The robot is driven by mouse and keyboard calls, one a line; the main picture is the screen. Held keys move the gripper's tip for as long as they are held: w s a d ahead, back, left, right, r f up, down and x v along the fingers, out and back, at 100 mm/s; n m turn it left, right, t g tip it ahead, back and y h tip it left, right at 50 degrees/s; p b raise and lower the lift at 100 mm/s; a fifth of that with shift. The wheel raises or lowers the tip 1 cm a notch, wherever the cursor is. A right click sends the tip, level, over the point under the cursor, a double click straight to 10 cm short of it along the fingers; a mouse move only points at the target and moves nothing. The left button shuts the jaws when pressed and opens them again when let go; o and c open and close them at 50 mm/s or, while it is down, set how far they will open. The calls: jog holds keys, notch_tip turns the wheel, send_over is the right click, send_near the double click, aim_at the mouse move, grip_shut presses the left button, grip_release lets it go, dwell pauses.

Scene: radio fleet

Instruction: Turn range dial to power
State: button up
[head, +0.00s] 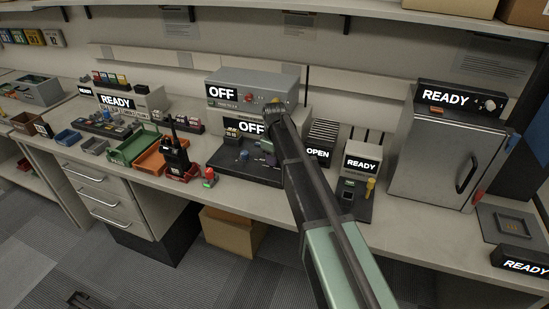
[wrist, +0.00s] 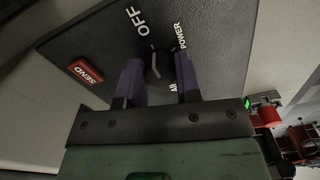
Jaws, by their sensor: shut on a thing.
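The range dial (wrist: 153,78) is a dark round knob on a black panel (wrist: 105,50), seen in the wrist view. White labels around it read OFF and POWER, with a third partly hidden label below. My gripper (wrist: 158,70) has its two purple fingers on either side of the knob, shut on it. The fingers hide part of the knob, and I cannot tell for sure which label it points at. In the head view my arm covers much of my gripper (head: 269,157), which is low over the dark panel of the bench unit reading OFF (head: 250,127).
A red SEND button (wrist: 86,71) is on the same panel. A grey box reading OFF (head: 222,92) stands behind. A black radio (head: 174,155) and a red-topped piece (head: 209,177) are to the left. A READY cabinet (head: 440,155) stands at the right.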

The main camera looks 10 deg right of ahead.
jog(key=shift+m, duration=0.4)
jog(key=m, duration=0.5)
jog(key=shift+m, duration=0.3)
jog(key=m, duration=0.5)
jog(key=shift+a, duration=0.1)
jog(key=shift+m, duration=0.3)
jog(key=o, duration=0.9)
